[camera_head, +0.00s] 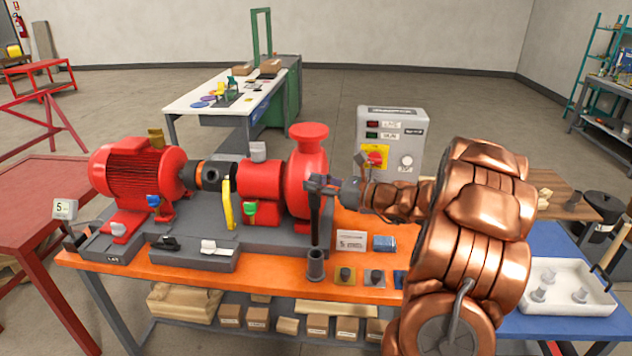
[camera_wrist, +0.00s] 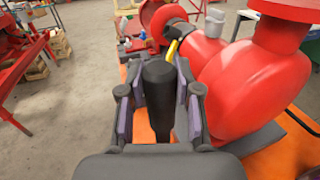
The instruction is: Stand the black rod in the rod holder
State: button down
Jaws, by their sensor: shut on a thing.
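My gripper (camera_head: 318,184) is shut on the black rod (camera_head: 315,222) near its top. The rod hangs upright in front of the red pump. The rod holder (camera_head: 316,268) looks to be the dark grey upright tube on the orange table. In the head view the rod's lower end shows just above the holder's rim; I cannot tell how well they line up in depth. In the wrist view the rod (camera_wrist: 158,95) sits between the two fingers of my gripper (camera_wrist: 158,100), and the holder is hidden.
The red pump (camera_head: 307,180) and red motor (camera_head: 135,178) stand close behind and left. Right of the holder are small coloured blocks (camera_head: 374,277), a label card (camera_head: 351,240) and a blue box (camera_head: 384,243). A grey control box (camera_head: 392,140) stands behind. The orange table's front edge (camera_head: 200,280) is near.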

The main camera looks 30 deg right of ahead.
notch_tip(320, 180, down, 9)
jog(key=b, duration=0.4)
jog(key=shift+b, duration=0.35)
dwell(0.4)
jog(key=c, duration=0.7)
grip_release()
jog(key=v, duration=1.2)
dwell(0.6)
